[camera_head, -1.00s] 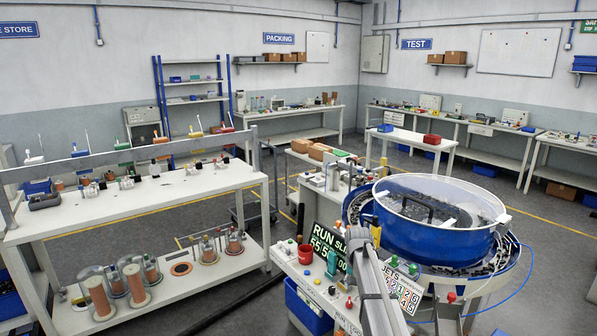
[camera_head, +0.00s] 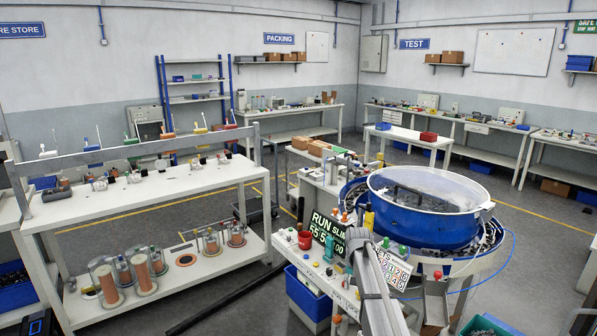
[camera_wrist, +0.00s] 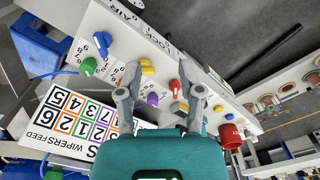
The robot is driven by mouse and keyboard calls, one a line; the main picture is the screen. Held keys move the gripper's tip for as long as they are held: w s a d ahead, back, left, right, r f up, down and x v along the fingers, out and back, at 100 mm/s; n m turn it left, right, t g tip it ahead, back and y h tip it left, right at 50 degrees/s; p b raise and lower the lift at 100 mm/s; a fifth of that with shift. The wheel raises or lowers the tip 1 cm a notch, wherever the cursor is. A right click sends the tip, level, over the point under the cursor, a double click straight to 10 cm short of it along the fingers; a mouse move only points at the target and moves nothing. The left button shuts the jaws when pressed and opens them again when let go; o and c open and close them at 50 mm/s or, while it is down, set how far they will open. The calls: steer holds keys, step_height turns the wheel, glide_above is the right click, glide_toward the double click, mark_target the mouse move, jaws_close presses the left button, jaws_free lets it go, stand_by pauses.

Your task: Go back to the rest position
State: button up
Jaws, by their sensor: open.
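My gripper (camera_wrist: 156,80) shows in the wrist view with its teal body and two grey fingers spread apart. Nothing is between the fingers, and they are over a control panel (camera_wrist: 115,50) with coloured knobs. My gripper cannot be made out clearly in the head view, where my grey arm crosses the panel.
The blue bowl feeder (camera_head: 425,222) with a clear lid stands right of my arm. A numbered card (camera_head: 393,266) is beside it. A blue bin (camera_head: 308,297) is under the panel. A long white bench (camera_head: 150,197) stands left.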

steer(key=s+f+b, duration=0.3)
steer(key=s, duration=0.7)
steer(key=s+a+f+n+b, duration=0.1)
steer(key=s+f+b, duration=0.2)
steer(key=s, duration=0.6)
steer(key=s+f+n+b, duration=0.1)
steer(key=s+f+b, duration=0.2)
steer(key=s, duration=0.7)
steer(key=shift+s+a, duration=0.25)
steer(key=shift+s, duration=0.1)
